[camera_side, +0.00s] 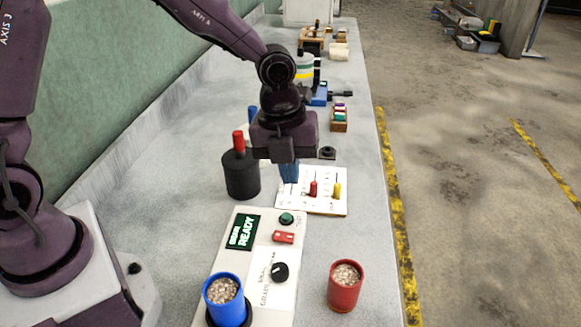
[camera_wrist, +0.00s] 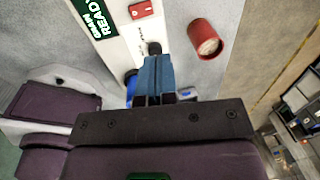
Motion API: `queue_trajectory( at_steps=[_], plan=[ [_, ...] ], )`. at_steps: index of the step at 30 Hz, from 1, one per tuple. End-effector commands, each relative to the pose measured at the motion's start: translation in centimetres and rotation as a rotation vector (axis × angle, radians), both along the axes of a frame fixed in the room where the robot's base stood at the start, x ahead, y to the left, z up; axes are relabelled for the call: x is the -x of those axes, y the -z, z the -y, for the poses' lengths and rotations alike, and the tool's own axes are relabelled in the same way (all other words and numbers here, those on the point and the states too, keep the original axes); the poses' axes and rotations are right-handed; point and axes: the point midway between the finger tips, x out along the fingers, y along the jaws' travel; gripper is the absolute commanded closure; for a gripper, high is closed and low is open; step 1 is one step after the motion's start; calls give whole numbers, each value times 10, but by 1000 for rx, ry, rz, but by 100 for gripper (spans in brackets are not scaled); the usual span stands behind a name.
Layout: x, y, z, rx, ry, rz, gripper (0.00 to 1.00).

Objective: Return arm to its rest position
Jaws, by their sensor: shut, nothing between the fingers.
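My gripper (camera_side: 289,180) is shut and empty, pointing down above the counter behind the control panel. Its blue fingers (camera_wrist: 155,62) lie together in the wrist view. The white control panel (camera_side: 209,284) has a lit display (camera_side: 243,232) reading "GRAIN READY", a green button (camera_side: 286,218), a red switch (camera_side: 283,237) and a black knob (camera_side: 280,272). A blue cup (camera_side: 228,312) of grain stands at the panel's near end in a dark holder. A red cup (camera_side: 344,297) of grain stands on the counter to the right; it also shows in the wrist view (camera_wrist: 203,30).
A black canister with a red top (camera_side: 241,178) stands left of my gripper. A white board (camera_side: 328,204) with small red and yellow pieces lies beneath and right of it. Several items line the counter's far end. The right counter edge is open to the floor.

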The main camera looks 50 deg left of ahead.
Motion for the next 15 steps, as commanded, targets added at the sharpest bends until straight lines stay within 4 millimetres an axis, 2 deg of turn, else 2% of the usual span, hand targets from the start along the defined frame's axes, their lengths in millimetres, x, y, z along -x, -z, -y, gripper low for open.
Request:
queue_trajectory(
  at_steps=[11,15],
  plan=[
    [0,-2,0,1,-8,-1,100],
    [1,-1,0,10,-143,-20,100]
  ],
)
